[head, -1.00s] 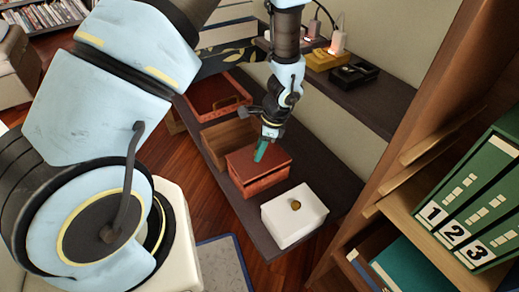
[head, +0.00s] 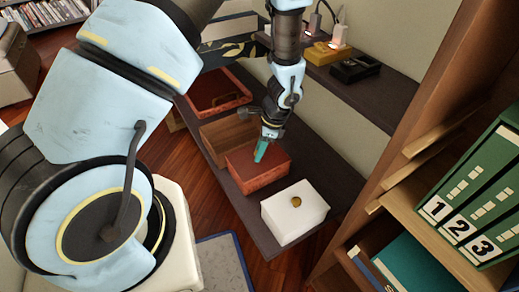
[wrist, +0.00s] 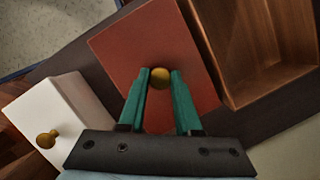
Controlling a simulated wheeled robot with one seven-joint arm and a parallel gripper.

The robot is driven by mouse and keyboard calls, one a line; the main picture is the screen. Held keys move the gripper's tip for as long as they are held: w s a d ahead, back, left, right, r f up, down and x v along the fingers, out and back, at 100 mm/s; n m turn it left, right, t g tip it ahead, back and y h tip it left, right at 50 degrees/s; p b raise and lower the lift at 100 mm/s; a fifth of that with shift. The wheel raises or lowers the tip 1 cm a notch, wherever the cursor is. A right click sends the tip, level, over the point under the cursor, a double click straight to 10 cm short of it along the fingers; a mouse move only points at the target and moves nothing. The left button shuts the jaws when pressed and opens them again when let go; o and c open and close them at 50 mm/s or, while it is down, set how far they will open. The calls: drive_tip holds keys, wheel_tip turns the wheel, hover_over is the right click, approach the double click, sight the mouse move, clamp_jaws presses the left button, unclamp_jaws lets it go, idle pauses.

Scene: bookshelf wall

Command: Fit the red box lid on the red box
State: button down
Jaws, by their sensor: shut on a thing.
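The red box (head: 265,183) stands on the dark low shelf, between an open wooden box and a white box. The red box lid (head: 277,163) lies over its top, flat, with no clear gap showing between them. My gripper (head: 260,155) points down at the lid's middle. In the wrist view the lid (wrist: 130,45) fills the centre, and the green fingers of my gripper (wrist: 160,80) are shut on its round brass knob (wrist: 160,77). The lid hides the red box's inside. The far edges of the fit are too small to judge.
The white box (head: 293,215) with a brass knob is close at the right. The open wooden box (head: 228,138) is close behind on the left, with a red tray (head: 218,108) beyond it. A wooden bookcase with green binders (head: 470,200) stands at the right.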

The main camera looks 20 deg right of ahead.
sight(269, 158)
drive_tip(key=c, duration=0.5)
unclamp_jaws()
drive_tip(key=p+v, duration=0.1)
drive_tip(key=v, duration=0.9)
drive_tip(key=shift+r+p, duration=0.3)
drive_tip(key=shift+r, duration=0.1)
